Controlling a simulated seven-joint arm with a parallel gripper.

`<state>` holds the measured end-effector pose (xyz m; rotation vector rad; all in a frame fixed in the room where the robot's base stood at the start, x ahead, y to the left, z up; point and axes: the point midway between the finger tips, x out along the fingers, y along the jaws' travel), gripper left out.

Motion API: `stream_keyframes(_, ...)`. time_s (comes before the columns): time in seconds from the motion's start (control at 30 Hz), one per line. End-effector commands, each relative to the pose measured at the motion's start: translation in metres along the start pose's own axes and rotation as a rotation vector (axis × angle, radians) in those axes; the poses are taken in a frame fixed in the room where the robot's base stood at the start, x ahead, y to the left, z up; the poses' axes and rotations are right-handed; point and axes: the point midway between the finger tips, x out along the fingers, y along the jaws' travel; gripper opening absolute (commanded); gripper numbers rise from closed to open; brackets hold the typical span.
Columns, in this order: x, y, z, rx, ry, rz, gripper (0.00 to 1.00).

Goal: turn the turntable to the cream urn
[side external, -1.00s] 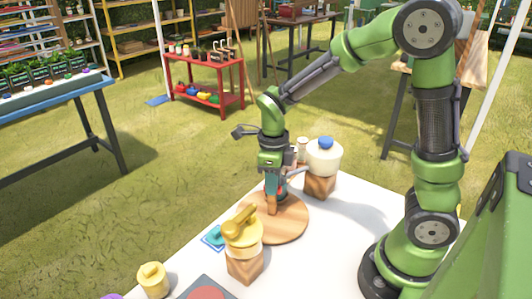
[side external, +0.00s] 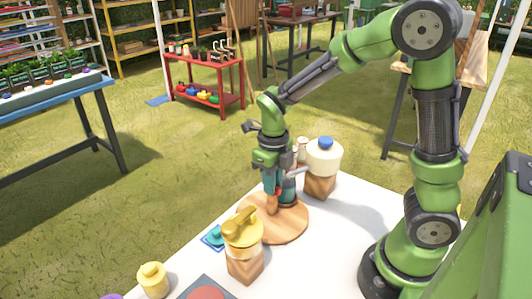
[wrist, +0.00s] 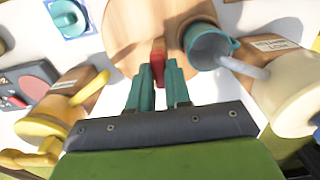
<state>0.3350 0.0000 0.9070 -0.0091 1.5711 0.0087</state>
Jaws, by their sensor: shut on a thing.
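The round wooden turntable (side external: 291,226) lies on the white table, with a wooden peg standing on it. My gripper (side external: 271,205) points down over it. In the wrist view its teal fingers (wrist: 158,85) are shut on the red-tipped peg (wrist: 157,62). A teal cup (side external: 289,190) stands on the turntable just right of my gripper; its open mouth (wrist: 208,46) shows in the wrist view. The cream urn (side external: 323,158), with a blue knob, sits on a wooden block behind right. Its spout (wrist: 246,68) points towards the cup; I cannot tell whether it is over the mouth.
A yellow urn (side external: 243,232) on a wooden block stands in front of the turntable. A teal knob on a blue plate (side external: 213,237) lies at its left. A yellow canister (side external: 153,279) and a dark panel with a red disc (side external: 206,293) are nearer. The table's right part is clear.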

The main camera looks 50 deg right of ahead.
Motion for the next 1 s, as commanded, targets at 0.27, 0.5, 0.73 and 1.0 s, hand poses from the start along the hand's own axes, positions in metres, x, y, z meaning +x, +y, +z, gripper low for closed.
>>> stream_keyframes(0.27, -0.0019, -0.0002, 0.0001, 0.032, -0.001, 0.003, 0.0)
stream_keyframes(0.5, -0.0019, -0.0003, 0.0001, 0.038, -0.001, 0.004, 0.0)
stream_keyframes(0.73, -0.0017, -0.0002, 0.0002, 0.036, -0.001, 0.003, 0.32)
stream_keyframes(1.0, -0.0006, -0.0001, 0.0, 0.03, 0.0, 0.001, 0.44)
